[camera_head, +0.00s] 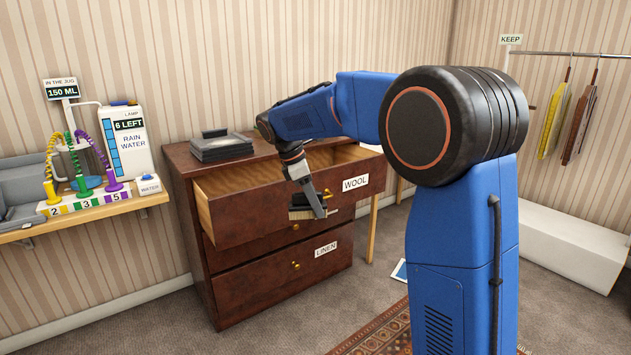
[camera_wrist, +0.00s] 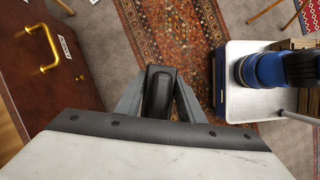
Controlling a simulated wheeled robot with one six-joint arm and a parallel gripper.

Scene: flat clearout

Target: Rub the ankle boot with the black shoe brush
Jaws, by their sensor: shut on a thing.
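My gripper (camera_head: 316,204) is in front of the dresser's open top drawer. It is shut on the black shoe brush (camera_head: 300,200), which has a paler bristle side below. In the wrist view the brush (camera_wrist: 159,88) is a dark rounded block between the two grey fingers of my gripper (camera_wrist: 160,100). I cannot make out the ankle boot in either view.
The dark wood dresser (camera_head: 265,283) has its top drawer (camera_head: 262,210), labelled WOOL, pulled out; the LINEN drawer below is shut. Flat dark cases (camera_head: 222,147) lie on top. A dispenser shelf (camera_head: 85,218) is left. A rug (camera_wrist: 190,35) covers open floor. Clothes hang at right.

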